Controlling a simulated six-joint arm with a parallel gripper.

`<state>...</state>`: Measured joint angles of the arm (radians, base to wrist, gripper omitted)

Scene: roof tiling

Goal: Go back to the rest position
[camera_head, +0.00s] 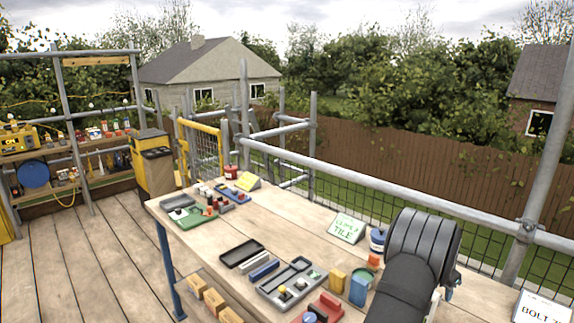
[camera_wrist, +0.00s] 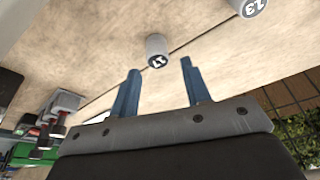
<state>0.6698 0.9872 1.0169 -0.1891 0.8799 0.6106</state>
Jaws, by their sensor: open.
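My gripper (camera_wrist: 159,67) shows in the wrist view as two blue fingers, spread apart with nothing between them. A grey-white cylinder marked 17 (camera_wrist: 156,50) stands on the bench just beyond the fingertips, apart from them as far as I can tell. A second cylinder marked 13 (camera_wrist: 248,8) is cut by the top edge. In the head view my dark arm rises at the right over the workbench (camera_head: 290,225); its gripper end is mostly hidden behind the arm.
A metal railing (camera_head: 400,192) runs behind. Bare wood lies mid-bench.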

